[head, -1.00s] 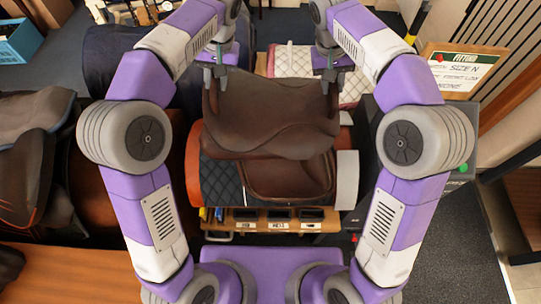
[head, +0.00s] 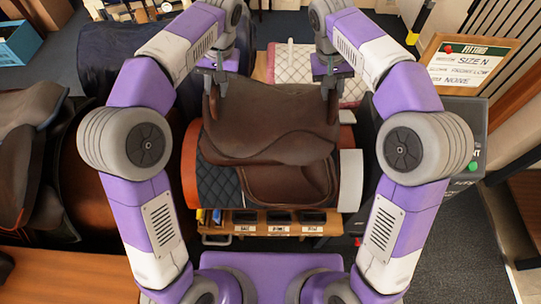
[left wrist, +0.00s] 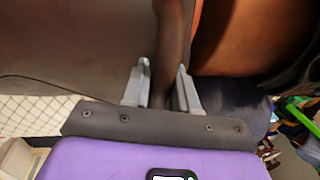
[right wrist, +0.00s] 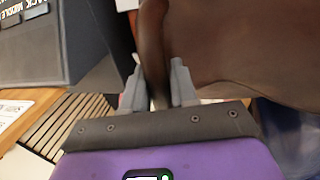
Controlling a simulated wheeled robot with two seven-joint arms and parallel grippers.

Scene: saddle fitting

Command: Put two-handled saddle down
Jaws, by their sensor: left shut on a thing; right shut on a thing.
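The brown two-handled saddle (head: 270,120) is at the centre of the head view, over a rounded stand with orange and white ends (head: 349,180). A dark quilted pad (head: 217,185) shows on the stand below its front left. Whether the saddle's underside touches the stand is hidden. My left gripper (head: 216,86) is shut on the saddle's left handle, a dark bar between its fingers in the left wrist view (left wrist: 161,92). My right gripper (head: 328,80) is shut on the right handle, also between the fingers in the right wrist view (right wrist: 157,92).
Another dark saddle (head: 35,150) sits on a stand at the left. A white quilted pad (head: 295,62) lies behind the brown saddle. A fitting sign (head: 465,66) and a dark box with a green button (head: 470,130) are at the right. A small wooden tray unit (head: 275,222) stands in front.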

